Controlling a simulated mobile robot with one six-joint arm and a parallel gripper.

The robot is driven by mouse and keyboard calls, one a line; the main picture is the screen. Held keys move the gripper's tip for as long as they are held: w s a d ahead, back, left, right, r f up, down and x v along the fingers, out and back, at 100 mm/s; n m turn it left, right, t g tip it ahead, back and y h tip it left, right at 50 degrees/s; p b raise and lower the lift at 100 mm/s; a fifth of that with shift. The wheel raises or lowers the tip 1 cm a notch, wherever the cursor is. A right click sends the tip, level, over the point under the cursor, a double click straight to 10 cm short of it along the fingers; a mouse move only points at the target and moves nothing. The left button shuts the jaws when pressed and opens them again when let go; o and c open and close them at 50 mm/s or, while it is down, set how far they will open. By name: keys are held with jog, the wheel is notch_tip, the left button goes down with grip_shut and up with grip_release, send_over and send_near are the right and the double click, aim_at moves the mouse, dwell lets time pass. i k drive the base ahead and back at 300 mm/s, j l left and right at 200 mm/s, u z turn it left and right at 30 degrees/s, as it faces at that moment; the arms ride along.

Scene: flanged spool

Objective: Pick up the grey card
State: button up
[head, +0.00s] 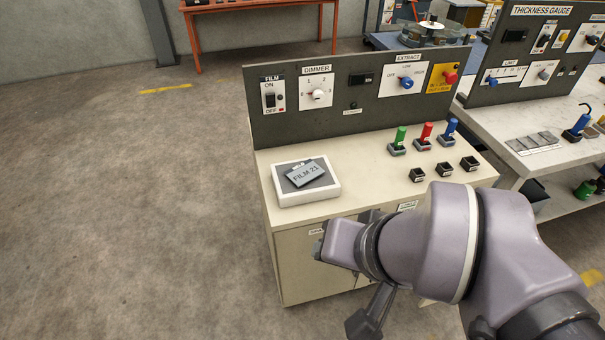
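The grey card (305,174), marked "FILM 21", lies slightly turned on the dark inset of a white tray (322,193) at the left front of the cream bench. A dark clip-like part shows at its upper edge. My arm comes in from the lower right, in front of the bench. Dark parts at its end (365,318) show low in the picture, below and right of the card and well apart from it. I cannot make out the fingers or whether they are open. Nothing covers the card.
Green (399,139), red (425,136) and blue (449,131) handled items stand in dark holders on the bench, with small black blocks (443,169) before them. An upright control panel (350,98) closes the back.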

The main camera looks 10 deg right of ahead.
aim_at(302, 173)
jog(key=i+j+z, duration=0.35)
jog(key=i+z, duration=0.15)
jog(key=i+j+z, duration=0.5)
jog(key=j, duration=0.1)
